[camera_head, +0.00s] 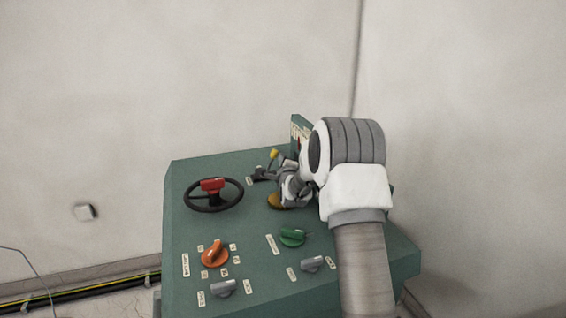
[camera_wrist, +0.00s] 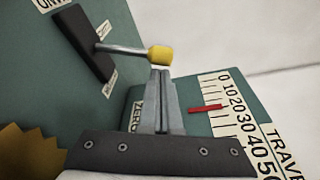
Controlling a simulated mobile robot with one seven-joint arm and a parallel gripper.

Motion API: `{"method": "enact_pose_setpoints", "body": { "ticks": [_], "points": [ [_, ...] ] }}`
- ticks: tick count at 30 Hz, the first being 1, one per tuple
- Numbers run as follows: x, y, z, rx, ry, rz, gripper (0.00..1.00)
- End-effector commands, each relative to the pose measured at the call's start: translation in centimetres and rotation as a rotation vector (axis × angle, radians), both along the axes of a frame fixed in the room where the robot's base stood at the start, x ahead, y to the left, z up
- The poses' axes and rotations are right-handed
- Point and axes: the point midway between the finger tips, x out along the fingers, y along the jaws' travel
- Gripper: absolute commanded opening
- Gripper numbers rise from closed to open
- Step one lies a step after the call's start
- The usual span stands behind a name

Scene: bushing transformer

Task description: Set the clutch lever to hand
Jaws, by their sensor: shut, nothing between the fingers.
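The clutch lever appears to be the metal rod with a yellow knob (camera_wrist: 160,55) that sticks out of a black slotted plate (camera_wrist: 82,43) in the wrist view. The yellow knob also shows in the head view (camera_head: 274,154), near the back of the green console. My gripper (camera_wrist: 161,72) is shut and empty. Its fingertips are just below the knob in the wrist view; I cannot tell whether they touch it. In the head view my arm hides part of the console around the lever. The labels at the plate's ends are only partly readable.
The green console (camera_head: 180,235) carries a black handwheel (camera_head: 187,204) left of the lever, an orange knob (camera_head: 214,255), a green knob (camera_head: 292,237) and grey knobs in front. A travel scale (camera_wrist: 240,117) with a red pointer (camera_wrist: 205,108) stands right of the fingers.

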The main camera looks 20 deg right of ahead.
Motion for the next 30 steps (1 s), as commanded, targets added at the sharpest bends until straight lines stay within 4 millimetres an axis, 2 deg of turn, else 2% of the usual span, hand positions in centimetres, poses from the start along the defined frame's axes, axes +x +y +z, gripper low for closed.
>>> {"method": "enact_pose_setpoints", "body": {
  "ticks": [20,30],
  "points": [
    [0.0,1.2,0.2,-0.139,-0.001,0.002,0.0],
    [0.0,3.1,0.5,-0.374,-0.002,0.003,0.0]
  ]
}}
